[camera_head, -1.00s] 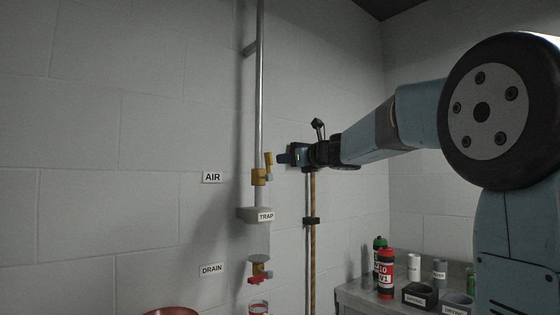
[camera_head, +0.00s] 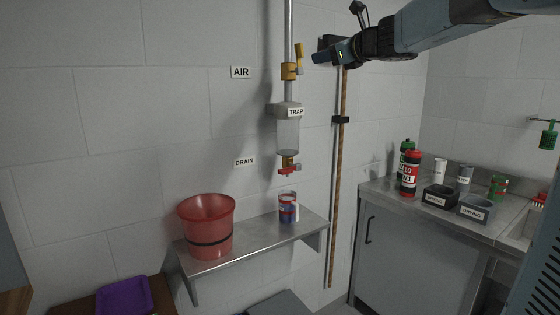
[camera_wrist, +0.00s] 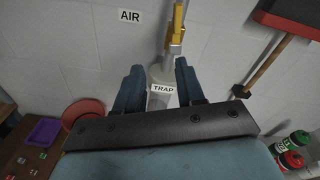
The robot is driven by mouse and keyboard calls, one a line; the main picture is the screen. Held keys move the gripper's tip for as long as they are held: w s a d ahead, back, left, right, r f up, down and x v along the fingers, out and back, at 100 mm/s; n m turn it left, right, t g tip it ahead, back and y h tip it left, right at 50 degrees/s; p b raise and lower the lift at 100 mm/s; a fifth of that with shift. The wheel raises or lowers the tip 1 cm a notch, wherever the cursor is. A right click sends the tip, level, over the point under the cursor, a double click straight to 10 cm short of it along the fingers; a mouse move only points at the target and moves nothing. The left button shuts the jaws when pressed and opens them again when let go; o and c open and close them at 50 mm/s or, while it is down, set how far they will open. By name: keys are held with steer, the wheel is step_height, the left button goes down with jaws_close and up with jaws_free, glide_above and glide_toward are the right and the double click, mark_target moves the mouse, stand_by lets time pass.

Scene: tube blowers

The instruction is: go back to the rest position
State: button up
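My gripper (camera_head: 320,58) is at the top of the head view, just right of the yellow air valve (camera_head: 290,70) and apart from it. In the wrist view my gripper (camera_wrist: 158,84) has its two blue fingers spread with nothing held between them. The valve's yellow handle (camera_wrist: 177,28) stands upright beyond the fingers. The clear trap (camera_head: 288,132) hangs below the valve on the pipe. A red drain valve (camera_head: 289,170) is at the trap's bottom, above a blue and red mug (camera_head: 288,208) on the shelf.
A red bucket (camera_head: 207,228) stands on the metal wall shelf (camera_head: 262,244). The counter (camera_head: 385,190) holds bottles, cans and two dark bins. A purple tray (camera_head: 124,296) lies at lower left.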

steer(key=s+f+n+g+h, duration=0.45)
steer(key=s+f+n, duration=0.95)
steer(key=s+f, duration=0.45)
steer(key=s+d+f+n+g+h, duration=0.2)
steer(key=s+d+f+n, duration=0.2)
steer(key=s, duration=0.4)
steer(key=s+d+f+n+g+h, duration=0.2)
steer(key=s+d+f+n+h, duration=0.1)
steer(key=s+d+f+n, duration=0.2)
steer(key=s+f+n, duration=0.2)
steer(key=s+f, duration=0.2)
